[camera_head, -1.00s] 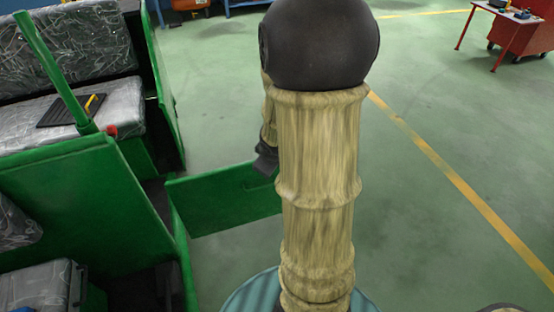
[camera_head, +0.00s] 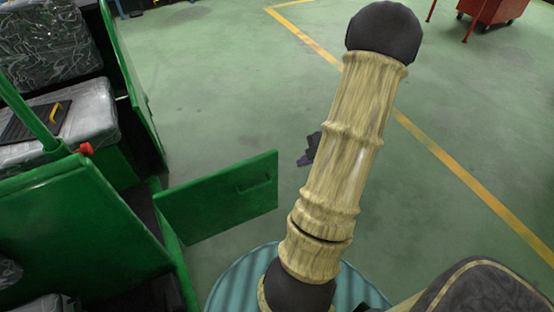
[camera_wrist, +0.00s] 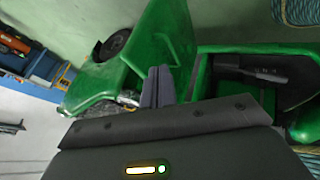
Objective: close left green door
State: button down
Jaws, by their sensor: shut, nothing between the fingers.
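The green door (camera_head: 222,200) is a flat panel with a small handle slot near its far edge. It stands open, sticking out to the right from the green rickshaw (camera_head: 75,225). My gripper (camera_head: 308,152) shows as a small dark shape just right of the door's free edge, mostly hidden behind my arm. A gap of floor shows between them in the picture. In the wrist view my gripper's grey fingers (camera_wrist: 157,87) are together and empty, in front of green panels. I cannot tell surely which of these is the door.
Padded seats in clear plastic (camera_head: 75,110) and a green post with a red knob (camera_head: 86,149) are on the left. A red cart (camera_head: 492,10) stands far right. Green floor with a yellow line (camera_head: 460,170) is free beyond my arm.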

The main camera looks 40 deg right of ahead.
jog(key=shift+a, duration=0.1)
jog(key=b, duration=0.3)
send_near(271, 166)
jog(key=x, duration=0.5)
jog(key=shift+r, duration=0.1)
dwell(0.4)
